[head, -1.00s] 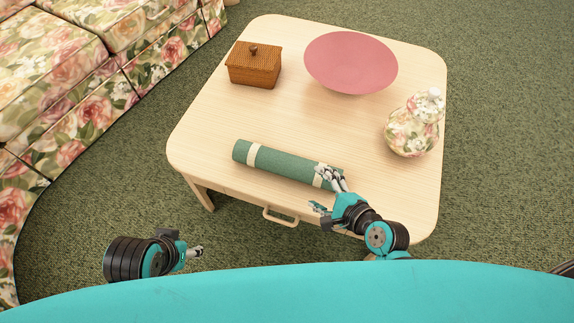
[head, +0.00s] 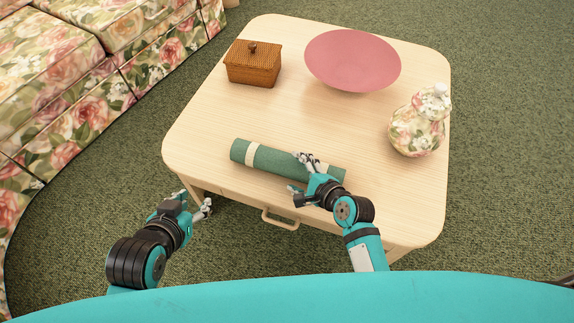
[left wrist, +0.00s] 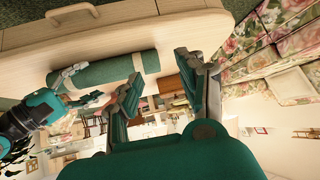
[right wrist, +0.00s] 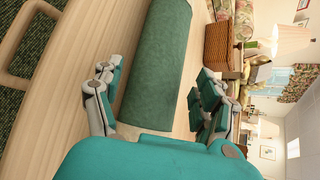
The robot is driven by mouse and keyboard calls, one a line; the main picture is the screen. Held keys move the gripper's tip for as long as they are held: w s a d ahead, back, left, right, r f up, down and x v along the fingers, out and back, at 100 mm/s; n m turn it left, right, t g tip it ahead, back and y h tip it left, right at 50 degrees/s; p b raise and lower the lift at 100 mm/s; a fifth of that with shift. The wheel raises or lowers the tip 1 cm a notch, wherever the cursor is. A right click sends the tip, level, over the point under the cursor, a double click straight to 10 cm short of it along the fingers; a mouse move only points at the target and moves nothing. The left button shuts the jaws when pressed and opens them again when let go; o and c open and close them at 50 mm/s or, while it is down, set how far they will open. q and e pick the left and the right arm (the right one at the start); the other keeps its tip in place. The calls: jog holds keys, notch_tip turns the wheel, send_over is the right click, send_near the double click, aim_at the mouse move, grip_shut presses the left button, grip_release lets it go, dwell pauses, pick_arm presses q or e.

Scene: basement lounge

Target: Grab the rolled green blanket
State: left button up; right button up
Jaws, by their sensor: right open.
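The rolled green blanket (head: 262,157) lies on the wooden table near its front edge, with a pale band around its left part. It also shows in the left wrist view (left wrist: 105,72) and the right wrist view (right wrist: 158,60). My right gripper (head: 299,172) is open over the blanket's right half. In the right wrist view its fingers (right wrist: 155,85) are apart, one on each side of the roll; I cannot tell whether they touch it. It hides part of the roll in the head view. My left gripper (head: 207,205) is open and empty, off the table's front left corner.
The table (head: 200,120) also holds a woven box (head: 253,66), a pink bowl (head: 352,62) and a floral jar (head: 416,128), all clear of the blanket. A drawer handle (head: 280,220) juts from the front. A floral sofa (head: 75,95) stands at left.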

jog(key=b+x, duration=0.1)
jog(key=x, duration=0.2)
pick_arm(q)
jog(key=w+d+r+t+h, duration=0.1)
jog(key=w+r+t, duration=0.2)
jog(key=w+r, duration=0.1)
jog(key=shift+w+d+r+t, duration=0.15)
jog(key=shift+d+r+t, duration=0.05)
jog(key=shift+d+t, duration=0.2)
pick_arm(e)
jog(key=shift+c, duration=0.2)
jog(key=c, duration=1)
